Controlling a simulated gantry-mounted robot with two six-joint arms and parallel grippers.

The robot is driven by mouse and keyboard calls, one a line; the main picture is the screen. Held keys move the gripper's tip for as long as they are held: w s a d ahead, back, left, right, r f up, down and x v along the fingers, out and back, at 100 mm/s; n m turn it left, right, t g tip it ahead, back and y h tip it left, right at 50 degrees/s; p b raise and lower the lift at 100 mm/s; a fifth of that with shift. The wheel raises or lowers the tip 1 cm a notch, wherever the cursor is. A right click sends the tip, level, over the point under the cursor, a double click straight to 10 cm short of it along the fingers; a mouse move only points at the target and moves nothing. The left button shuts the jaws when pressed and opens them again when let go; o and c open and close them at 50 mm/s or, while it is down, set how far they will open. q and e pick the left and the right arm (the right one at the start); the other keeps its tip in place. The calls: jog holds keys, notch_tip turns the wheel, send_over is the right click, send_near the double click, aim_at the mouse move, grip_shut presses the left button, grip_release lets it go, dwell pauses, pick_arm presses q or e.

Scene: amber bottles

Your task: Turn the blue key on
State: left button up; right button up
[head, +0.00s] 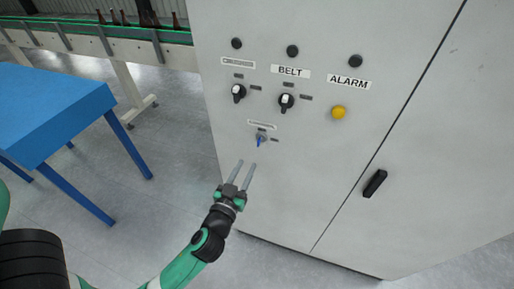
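The small blue key (259,142) sits in a lock on the front of the grey cabinet (300,200), below the two black rotary switches. A small label is above it, too blurred to read. My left gripper (245,165) is just below the key, its two fingers apart and pointing up toward it. Nothing is between the fingers, and they look apart from the key. My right gripper does not show.
Above the key are a left rotary switch (238,93), the BELT switch (286,102) and a yellow ALARM button (338,112). A black door handle (375,184) sticks out at right. A blue table (50,100) and a conveyor with bottles (110,40) stand at left.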

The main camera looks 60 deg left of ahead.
aim_at(258, 144)
pick_arm(q)
jog(key=p+x, duration=0.1)
jog(key=x, duration=0.8)
jog(key=shift+w+a, duration=0.15)
jog(key=shift+w, duration=0.1)
grip_shut()
